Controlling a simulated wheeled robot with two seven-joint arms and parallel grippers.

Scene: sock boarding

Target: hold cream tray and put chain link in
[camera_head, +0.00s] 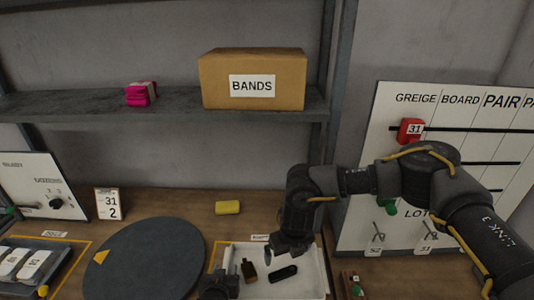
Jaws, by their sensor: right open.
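The cream tray (304,286) sits on the bench at bottom centre, inside a yellow outline. I cannot tell for sure whether either is the chain link.
A round dark disc (148,262) lies left of the tray. A yellow block (228,207) lies behind it. A BANDS box (253,78) stands on the shelf above. A board with a red 31 tag (411,130) stands at right. A dark tray with white pieces (33,264) is far left.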

